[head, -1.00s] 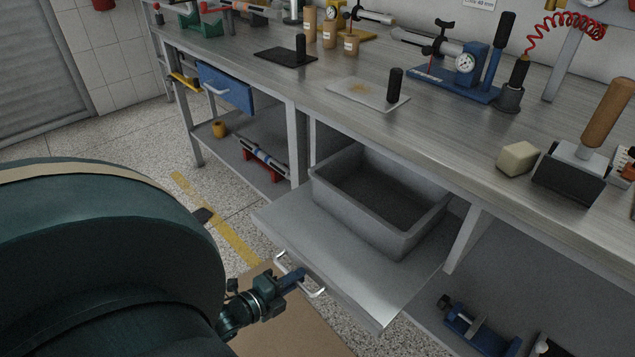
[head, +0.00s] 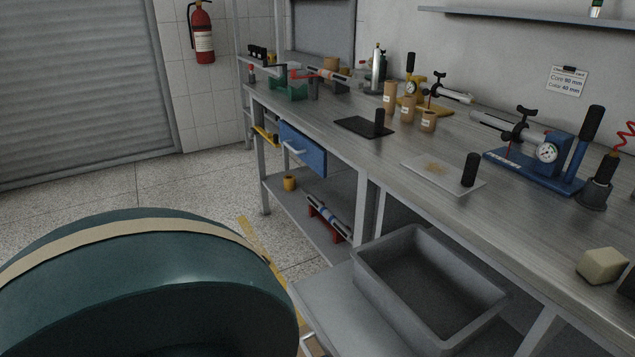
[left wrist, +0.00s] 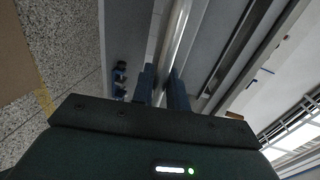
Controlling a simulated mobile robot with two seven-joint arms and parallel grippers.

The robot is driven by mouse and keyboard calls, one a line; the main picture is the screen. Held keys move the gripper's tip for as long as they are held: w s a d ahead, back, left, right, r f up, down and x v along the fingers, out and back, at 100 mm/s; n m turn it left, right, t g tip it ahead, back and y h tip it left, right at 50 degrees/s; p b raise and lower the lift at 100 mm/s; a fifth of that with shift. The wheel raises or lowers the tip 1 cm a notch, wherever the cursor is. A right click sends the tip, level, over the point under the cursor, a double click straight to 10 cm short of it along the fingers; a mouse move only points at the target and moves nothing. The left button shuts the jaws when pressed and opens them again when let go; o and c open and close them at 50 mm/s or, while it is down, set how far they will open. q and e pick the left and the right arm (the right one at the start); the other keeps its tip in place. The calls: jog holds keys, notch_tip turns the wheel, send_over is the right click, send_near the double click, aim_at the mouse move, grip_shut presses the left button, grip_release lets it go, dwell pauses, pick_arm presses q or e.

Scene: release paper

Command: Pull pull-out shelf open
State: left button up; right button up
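The pull-out shelf (head: 335,303) is a flat grey board standing out from under the workbench, with a grey open bin (head: 408,325) on it. The bin is cut by the frame's lower edge. A small piece of the shelf's pale handle (head: 309,345) shows at the bottom of the head view. In the left wrist view, the handle (left wrist: 177,36) is a bright metal bar running between the two blue fingers of my left gripper (left wrist: 164,78). The fingers lie close against both sides of the bar. My left gripper is outside the head view. My right gripper is in neither view.
The workbench top (head: 390,165) holds gauges, jars and a pale block (head: 602,266). A blue drawer (head: 303,150) hangs farther left, above a lower shelf. Open speckled floor (head: 190,185) lies left of the bench. My own dark green arm link covers the lower left.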

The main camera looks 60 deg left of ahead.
pick_arm(q)
jog(key=shift+o, duration=1.3)
jog(key=p+v, duration=0.1)
jog(key=v, duration=1.2)
jog(key=shift+a, duration=0.15)
